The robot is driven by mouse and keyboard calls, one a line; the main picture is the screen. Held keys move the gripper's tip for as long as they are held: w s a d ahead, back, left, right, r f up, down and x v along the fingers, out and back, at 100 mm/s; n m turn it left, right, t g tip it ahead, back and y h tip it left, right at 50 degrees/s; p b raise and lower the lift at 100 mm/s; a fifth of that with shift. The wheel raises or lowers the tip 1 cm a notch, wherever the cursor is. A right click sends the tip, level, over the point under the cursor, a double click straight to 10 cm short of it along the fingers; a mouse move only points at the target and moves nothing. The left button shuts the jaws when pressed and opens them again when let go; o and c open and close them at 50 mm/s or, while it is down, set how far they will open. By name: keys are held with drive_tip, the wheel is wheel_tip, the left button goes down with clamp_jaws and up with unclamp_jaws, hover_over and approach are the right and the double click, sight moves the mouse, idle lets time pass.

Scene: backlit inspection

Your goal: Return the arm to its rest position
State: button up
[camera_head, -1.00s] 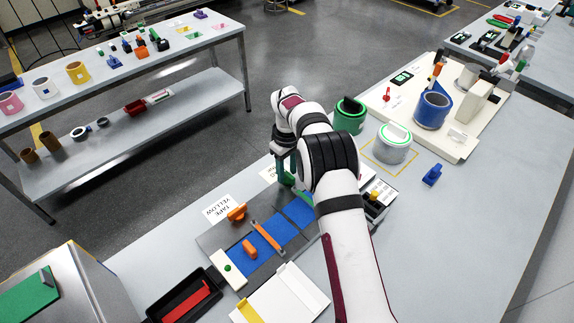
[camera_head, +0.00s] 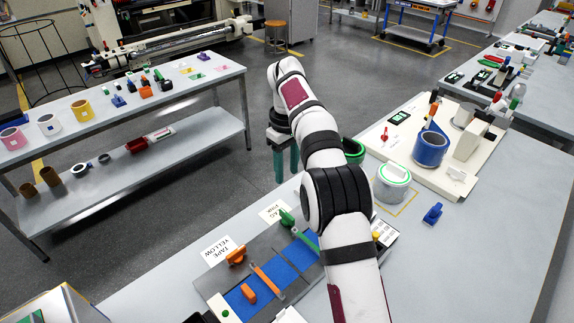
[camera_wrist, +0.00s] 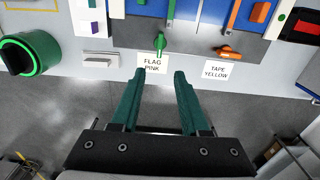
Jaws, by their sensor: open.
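My gripper (camera_head: 282,163) is raised beyond the far edge of the near bench in the head view, its two green fingers pointing down and apart. In the wrist view my gripper (camera_wrist: 163,75) is open, with nothing between its fingers. Beyond the fingertips lie a "FLAG PINK" card (camera_wrist: 152,65) and a "TAPE YELLOW" card (camera_wrist: 217,71). A green handle (camera_wrist: 159,44) and an orange handle (camera_wrist: 230,52) are just past the cards. My arm hides part of the bench in the head view.
On the near bench (camera_head: 480,235) stand a grey-and-green canister (camera_head: 392,182), a green canister (camera_head: 352,151) partly behind my arm, and a blue clip (camera_head: 433,213). A white board (camera_head: 385,150) holds a blue cup (camera_head: 431,148). Floor separates this bench from the shelf table (camera_head: 190,85).

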drive_tip(key=shift+s, duration=0.1)
drive_tip(key=s+d+r+m+y, duration=0.1)
drive_tip(key=s+d+r+m, duration=0.3)
drive_tip(key=s, duration=0.6)
drive_tip(key=s+d+r+m, duration=0.3)
drive_tip(key=s+r+m, duration=0.1)
drive_tip(key=s, duration=0.6)
drive_tip(key=s+d+f+m, duration=0.1)
drive_tip(key=s+f+m, duration=0.2)
drive_tip(key=s, duration=0.6)
drive_tip(key=s+d+f+m, duration=0.1)
drive_tip(key=s+f+m, duration=0.2)
drive_tip(key=s, duration=0.7)
drive_tip(key=shift+s+f+m+y, duration=0.3)
drive_tip(key=shift+f+m+y, duration=0.1)
